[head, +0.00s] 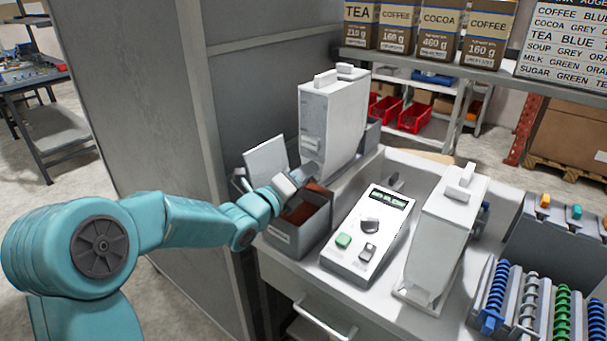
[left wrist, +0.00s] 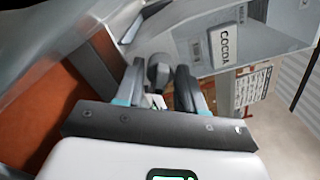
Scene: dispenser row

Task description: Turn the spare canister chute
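A tall white canister (head: 328,120) stands at the back left of the counter. A second white canister (head: 445,225) stands at the right on a small stand. Which one is the spare I cannot tell. My left gripper (head: 302,178) is low at the near side of the back canister, above a grey bin's far edge. In the left wrist view its two dark fingers (left wrist: 160,82) are apart. A rounded grey knob-like part (left wrist: 158,70) shows between or just beyond them; contact is unclear. A COCOA label (left wrist: 225,45) shows on a grey surface beyond. My right gripper is out of view.
The grey bin (head: 283,240) with brown contents stands below my left gripper. A white control box (head: 365,245) with dial and buttons is right of it. Coloured augers (head: 530,300) fill a rack at the far right. A grey panel (head: 135,80) rises at the left.

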